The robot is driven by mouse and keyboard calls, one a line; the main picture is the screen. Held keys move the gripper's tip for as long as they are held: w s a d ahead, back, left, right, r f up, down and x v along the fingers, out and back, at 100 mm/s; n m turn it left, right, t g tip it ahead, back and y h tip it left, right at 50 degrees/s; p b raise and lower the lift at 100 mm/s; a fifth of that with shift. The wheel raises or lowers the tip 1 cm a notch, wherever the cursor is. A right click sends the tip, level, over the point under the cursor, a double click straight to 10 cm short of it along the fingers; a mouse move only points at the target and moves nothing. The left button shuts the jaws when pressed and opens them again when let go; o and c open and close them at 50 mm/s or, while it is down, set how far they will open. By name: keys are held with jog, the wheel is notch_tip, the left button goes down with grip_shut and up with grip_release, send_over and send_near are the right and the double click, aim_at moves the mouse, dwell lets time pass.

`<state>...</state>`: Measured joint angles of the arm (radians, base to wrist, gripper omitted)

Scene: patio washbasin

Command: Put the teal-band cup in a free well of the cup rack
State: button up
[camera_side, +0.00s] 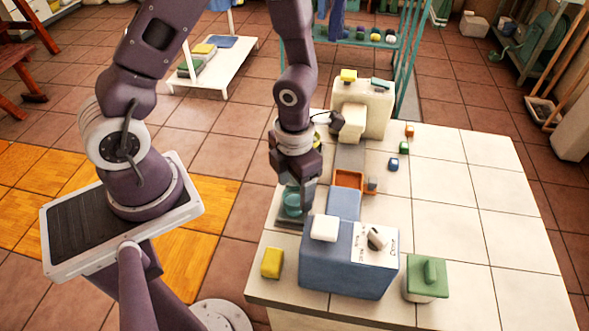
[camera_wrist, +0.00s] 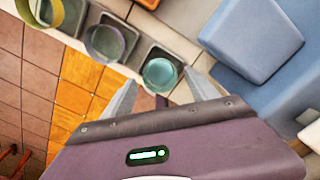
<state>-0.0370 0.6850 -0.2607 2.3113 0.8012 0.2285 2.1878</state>
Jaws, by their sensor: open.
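The teal-band cup (camera_wrist: 160,74) stands at the near end of the grey cup rack (camera_wrist: 139,46), apparently in its end well. It also shows as a teal shape (camera_side: 291,204) low beside the blue box in the side view, partly hidden by my gripper. My gripper (camera_wrist: 161,77) is open, pointing down, with one finger on each side of this cup; contact cannot be told. A purple-tinted cup (camera_wrist: 104,43) sits in the neighbouring well. A cup with an olive-yellow band (camera_wrist: 42,12) is farther along, cut off by the frame edge.
A blue box (camera_side: 345,262) with a white block (camera_side: 324,228) and a knob stands close beside the rack. A yellow block (camera_side: 272,263), a green block (camera_side: 427,278) and an orange tray (camera_side: 349,179) are nearby. The tiled counter (camera_side: 460,210) is clear at right.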

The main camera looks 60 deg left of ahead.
jog(key=s+a+r+n+t+y, duration=0.1)
jog(key=a+r+n, duration=0.1)
jog(key=r+n, duration=0.5)
jog(key=s+a+r+n+t+y, duration=0.1)
jog(key=a+r+n, duration=0.1)
jog(key=r+n, duration=0.6)
jog(key=s+r+n+t+h, duration=0.1)
jog(key=s+r+n, duration=0.3)
jog(key=n, duration=0.6)
jog(key=s+d+r+n+t+h, duration=0.1)
jog(key=s+r+n+t, duration=0.1)
jog(key=s+r+n, duration=0.2)
notch_tip(320, 180, up, 4)
jog(key=n, duration=0.7)
jog(key=shift+s+d+f+t, duration=0.15)
jog(key=shift+s+f+t, duration=0.15)
jog(key=shift+s, duration=0.1)
